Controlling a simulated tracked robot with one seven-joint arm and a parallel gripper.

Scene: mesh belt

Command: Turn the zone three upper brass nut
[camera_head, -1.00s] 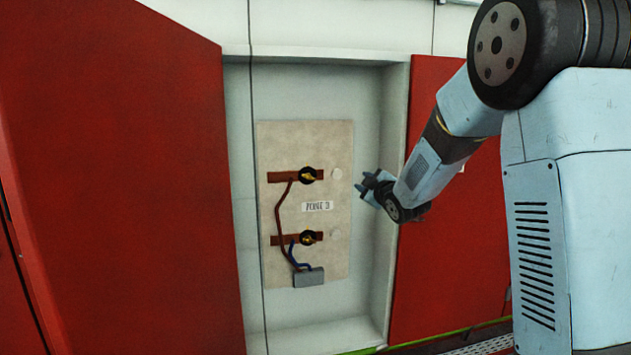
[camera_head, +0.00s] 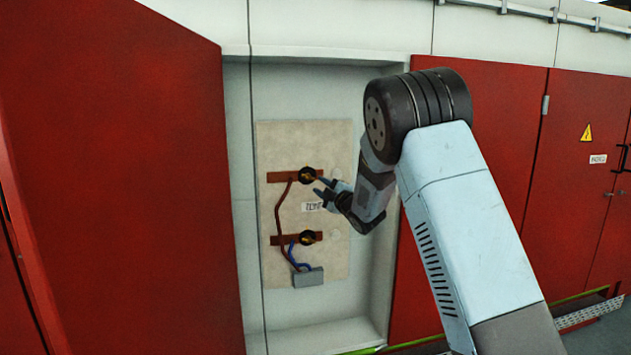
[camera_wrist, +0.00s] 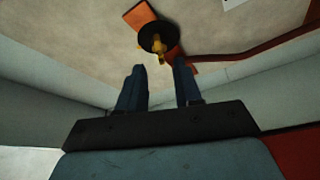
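The upper brass nut (camera_head: 307,175) sits on a round black disc over a copper bar on the beige panel (camera_head: 300,262), inside the open cabinet. It also shows in the wrist view (camera_wrist: 158,45), ahead of my fingertips and roughly between their lines. My gripper (camera_head: 319,189) is open and empty, close to the right and slightly below the upper nut in the head view. Its two dark fingers (camera_wrist: 159,68) stand apart in the wrist view, and no contact with the nut shows. The zone label (camera_head: 312,207) is partly covered by my gripper.
A lower brass nut (camera_head: 308,238) sits on a second copper bar below. Brown and blue cables run to a grey box (camera_head: 308,278). A red door (camera_head: 120,180) stands open on the left. The cabinet's right wall (camera_head: 385,270) is close beside my arm.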

